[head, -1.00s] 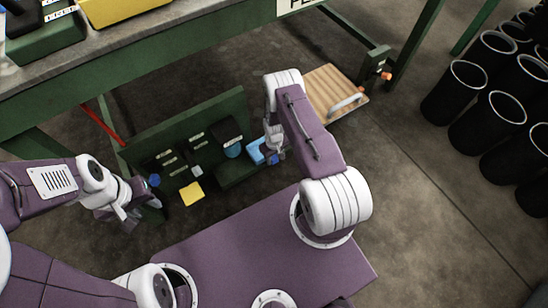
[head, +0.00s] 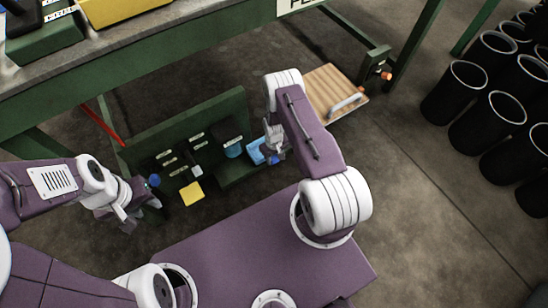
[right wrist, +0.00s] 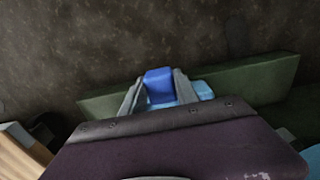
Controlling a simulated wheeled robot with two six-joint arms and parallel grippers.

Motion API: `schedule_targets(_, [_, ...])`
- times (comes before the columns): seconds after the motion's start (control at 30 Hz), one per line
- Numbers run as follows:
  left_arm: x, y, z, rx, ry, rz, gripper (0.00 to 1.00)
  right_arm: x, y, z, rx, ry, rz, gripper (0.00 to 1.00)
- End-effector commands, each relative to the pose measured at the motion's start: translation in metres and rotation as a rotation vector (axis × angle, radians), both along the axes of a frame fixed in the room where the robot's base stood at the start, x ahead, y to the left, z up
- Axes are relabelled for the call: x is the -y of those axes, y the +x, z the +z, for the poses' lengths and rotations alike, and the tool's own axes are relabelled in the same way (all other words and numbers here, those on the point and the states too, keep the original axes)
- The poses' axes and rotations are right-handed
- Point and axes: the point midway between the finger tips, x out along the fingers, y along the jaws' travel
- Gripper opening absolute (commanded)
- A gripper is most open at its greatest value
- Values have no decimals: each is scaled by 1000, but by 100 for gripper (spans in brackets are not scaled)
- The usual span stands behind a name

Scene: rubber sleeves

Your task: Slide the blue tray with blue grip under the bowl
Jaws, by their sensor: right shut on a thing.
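The light blue tray (head: 256,151) sits at the right part of the green rack under the bench. Its darker blue grip (right wrist: 159,85) stands up between the two fingers of my right gripper (right wrist: 158,92), which is shut on it. In the head view my right gripper (head: 273,143) partly covers the tray. A rounded blue thing, which looks like the bowl (head: 233,150), is just left of the tray, apart from it. Its underside is hidden. My left gripper (head: 128,214) hangs empty at the left; its fingers are too unclear to judge.
The green rack (head: 190,125) has a tall back panel and several labelled slots. A yellow square (head: 191,193) and a small white block (head: 196,170) lie at its front. A wooden board with a handle (head: 333,92) is on the right. Black bins (head: 468,90) stand far right.

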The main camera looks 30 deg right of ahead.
Motion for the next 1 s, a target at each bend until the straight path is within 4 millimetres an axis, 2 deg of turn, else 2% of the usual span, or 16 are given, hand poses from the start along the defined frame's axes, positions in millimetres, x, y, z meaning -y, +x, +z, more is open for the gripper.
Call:
schedule_targets(0.17, [0, 0, 2, 0, 0, 0, 36, -5, -1, 1, -2, 0, 3, 0])
schedule_targets(0.3, [0, 0, 8, 0, 0, 0, 36, -30, -2, 2, -3, 1, 6, 0])
schedule_targets(0.43, [0, 0, 11, 0, 0, 0, 36, -46, -3, 1, 0, 0, 3, 0])
schedule_targets(0.77, [0, 0, 10, 0, 0, 0, 36, -49, -4, 0, 1, 0, 1, 0])
schedule_targets(0.8, [0, 0, 10, 0, 0, 0, 36, -49, -4, 0, 1, 0, 1, 47])
schedule_targets(0.83, [0, 0, 10, 0, 0, 0, 36, -49, -4, 0, 1, 0, 1, 56])
schedule_targets(1.0, [0, 0, 10, 0, 0, 0, 36, -49, -4, 0, 0, 0, 0, 58])
